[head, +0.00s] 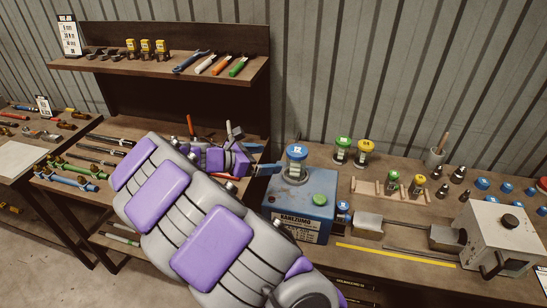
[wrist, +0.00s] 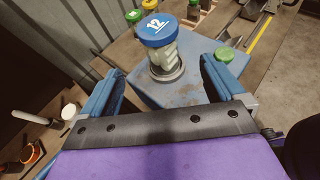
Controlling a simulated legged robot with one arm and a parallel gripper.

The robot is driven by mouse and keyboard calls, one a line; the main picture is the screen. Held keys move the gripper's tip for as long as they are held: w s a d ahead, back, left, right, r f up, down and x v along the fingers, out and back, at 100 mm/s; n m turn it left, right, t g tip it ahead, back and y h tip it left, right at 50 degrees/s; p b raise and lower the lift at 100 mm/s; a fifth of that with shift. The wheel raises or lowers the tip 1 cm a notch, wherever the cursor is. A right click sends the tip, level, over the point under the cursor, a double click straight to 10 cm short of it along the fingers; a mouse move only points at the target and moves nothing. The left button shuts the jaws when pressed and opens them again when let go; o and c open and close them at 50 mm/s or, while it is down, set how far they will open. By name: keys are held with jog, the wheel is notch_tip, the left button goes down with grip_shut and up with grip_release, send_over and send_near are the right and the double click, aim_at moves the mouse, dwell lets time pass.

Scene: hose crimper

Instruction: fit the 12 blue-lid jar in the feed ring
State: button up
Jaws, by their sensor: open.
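The blue-lid jar (head: 296,160), marked 12, stands upright in the grey feed ring (head: 295,180) on top of the blue machine (head: 303,207). In the wrist view the blue-lid jar (wrist: 157,34) has its clear lower part inside the feed ring (wrist: 167,76); how deep it sits is hidden. My gripper (head: 266,169) is to the left of the jar in the head view. In the wrist view my gripper (wrist: 163,82) is open and empty, with blue fingers apart on either side, short of the jar and not closed on it.
A green-lid jar (head: 343,148) and a yellow-lid jar (head: 364,151) stand behind on the bench. A green button (head: 320,199) sits on the machine's top. A grey box device (head: 497,237) stands at right. A tool shelf (head: 160,66) rises behind my arm.

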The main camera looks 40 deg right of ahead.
jog(key=shift+a+r, duration=0.1)
jog(key=shift+a, duration=0.15)
jog(key=shift+s, duration=0.1)
jog(key=s+r+m+g+y, duration=0.1)
jog(key=s+r+m+y, duration=0.15)
jog(key=s+m, duration=0.45)
jog(key=s+a+f+m+y, duration=0.2)
jog(key=s+a+m+y, duration=0.3)
jog(key=s+a, duration=0.5)
jog(key=s+a+f+m+y, duration=0.2)
jog(key=s+a+m+y, duration=0.3)
jog(key=s, duration=1.2)
jog(key=a+y, duration=0.1)
jog(key=a, duration=0.3)
jog(key=shift+a, duration=0.35)
